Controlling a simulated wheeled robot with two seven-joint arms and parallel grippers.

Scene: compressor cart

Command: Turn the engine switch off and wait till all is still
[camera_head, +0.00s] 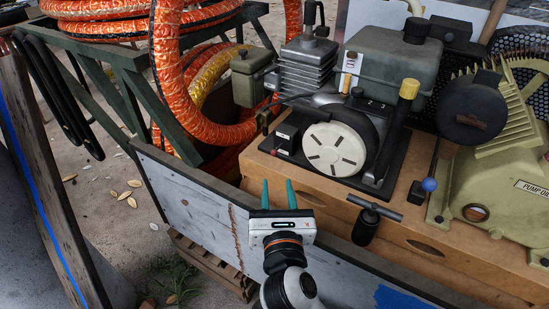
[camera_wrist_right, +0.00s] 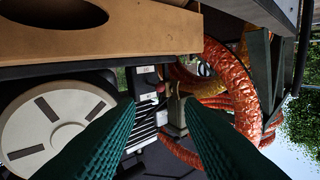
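The engine (camera_head: 345,110) stands on the cart with a white round recoil cover (camera_head: 335,150) on its front. A small dark switch box (camera_head: 285,140) with a pale label and a speck of red sits left of the cover. In the right wrist view a small pale box with a red spot (camera_wrist_right: 158,88) shows between the fingertips, apart from them. The switch's position is too small to tell. My right gripper (camera_head: 278,183) has its two green fingers apart and empty, in front of and below the switch box. Its fingers also show in the wrist view (camera_wrist_right: 160,103). My left gripper is out of view.
A grey cart panel (camera_head: 180,195) and wooden deck edge (camera_head: 400,225) lie near my right gripper. Orange hoses (camera_head: 205,125) hang at the left. A T-handle (camera_head: 366,220), a blue-knobbed lever (camera_head: 429,184) and a yellow-green pump (camera_head: 495,190) stand to the right.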

